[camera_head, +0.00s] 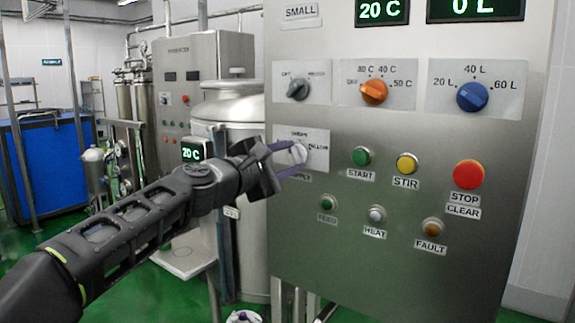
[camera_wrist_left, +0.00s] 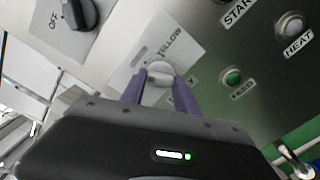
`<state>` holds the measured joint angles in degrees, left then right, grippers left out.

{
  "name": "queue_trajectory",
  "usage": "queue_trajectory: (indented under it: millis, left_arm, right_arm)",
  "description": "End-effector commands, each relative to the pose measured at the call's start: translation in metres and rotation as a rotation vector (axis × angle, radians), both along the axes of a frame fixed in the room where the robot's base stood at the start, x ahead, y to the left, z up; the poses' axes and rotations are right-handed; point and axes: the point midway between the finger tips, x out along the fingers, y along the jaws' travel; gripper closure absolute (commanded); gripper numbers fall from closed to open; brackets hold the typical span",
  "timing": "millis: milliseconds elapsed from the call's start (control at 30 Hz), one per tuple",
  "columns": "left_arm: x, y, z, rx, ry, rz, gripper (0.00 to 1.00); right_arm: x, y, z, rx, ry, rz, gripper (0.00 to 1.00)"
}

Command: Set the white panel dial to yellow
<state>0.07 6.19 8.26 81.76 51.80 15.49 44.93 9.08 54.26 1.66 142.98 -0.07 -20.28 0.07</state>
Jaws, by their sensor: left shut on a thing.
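The gripper hides part of the plate's other markings, and I cannot tell exactly where the dial's pointer aims. My right gripper is not in view.
A steel tank (camera_head: 232,108) stands behind my left arm.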

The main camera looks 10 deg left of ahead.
Motion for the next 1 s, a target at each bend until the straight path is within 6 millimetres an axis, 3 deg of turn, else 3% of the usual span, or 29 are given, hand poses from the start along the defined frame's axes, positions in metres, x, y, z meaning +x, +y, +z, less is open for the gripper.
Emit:
queue_trajectory:
  millis: [1000]
  left_arm:
    - [0.001, -0.001, -0.005, 0.899, -0.356, -0.002, 1.0]
  right_arm:
    - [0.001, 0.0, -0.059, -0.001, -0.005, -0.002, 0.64]
